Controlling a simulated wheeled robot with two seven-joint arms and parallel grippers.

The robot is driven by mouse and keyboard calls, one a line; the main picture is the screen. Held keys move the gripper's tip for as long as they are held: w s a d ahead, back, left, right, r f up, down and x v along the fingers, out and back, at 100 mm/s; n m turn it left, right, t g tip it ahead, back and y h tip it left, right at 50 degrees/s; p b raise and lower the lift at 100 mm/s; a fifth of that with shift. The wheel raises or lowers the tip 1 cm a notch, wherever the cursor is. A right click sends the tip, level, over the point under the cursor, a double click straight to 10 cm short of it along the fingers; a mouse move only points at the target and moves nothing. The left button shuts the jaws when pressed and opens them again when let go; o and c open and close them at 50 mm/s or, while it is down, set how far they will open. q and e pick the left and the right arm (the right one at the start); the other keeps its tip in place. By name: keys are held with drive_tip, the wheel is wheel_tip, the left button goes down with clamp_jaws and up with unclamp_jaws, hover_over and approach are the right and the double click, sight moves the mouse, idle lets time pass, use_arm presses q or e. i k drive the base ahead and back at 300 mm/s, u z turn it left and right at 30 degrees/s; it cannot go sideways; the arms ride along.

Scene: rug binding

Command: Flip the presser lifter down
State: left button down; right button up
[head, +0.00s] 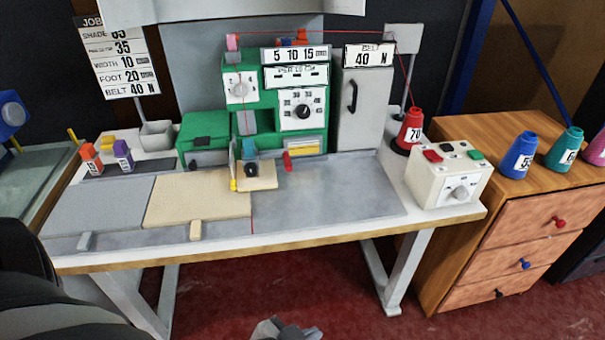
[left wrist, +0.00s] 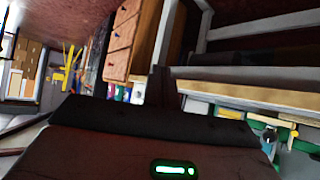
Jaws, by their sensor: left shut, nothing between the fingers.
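The green binding machine (head: 203,130) stands at the back of the white table. A small red lever (head: 287,160), perhaps the presser lifter, sticks up at the front of its base. Its exact tilt is too small to tell. Beside it, a dark round part (head: 251,169) sits over a beige piece, near a yellow-tipped upright guide (head: 233,178).
The tabletop (head: 340,200) is clear at front right. A beige rug piece (head: 197,203) lies left of the machine. A red cone (head: 411,128) and a white control box (head: 448,178) stand at right. A wooden drawer cabinet (head: 530,225) adjoins the table.

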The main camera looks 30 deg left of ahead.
sight(285, 153)
drive_tip(key=z, duration=0.4)
drive_tip(key=k, duration=0.9)
drive_tip(key=u, duration=0.35)
drive_tip(key=i, duration=0.7)
drive_tip(key=u, duration=0.5)
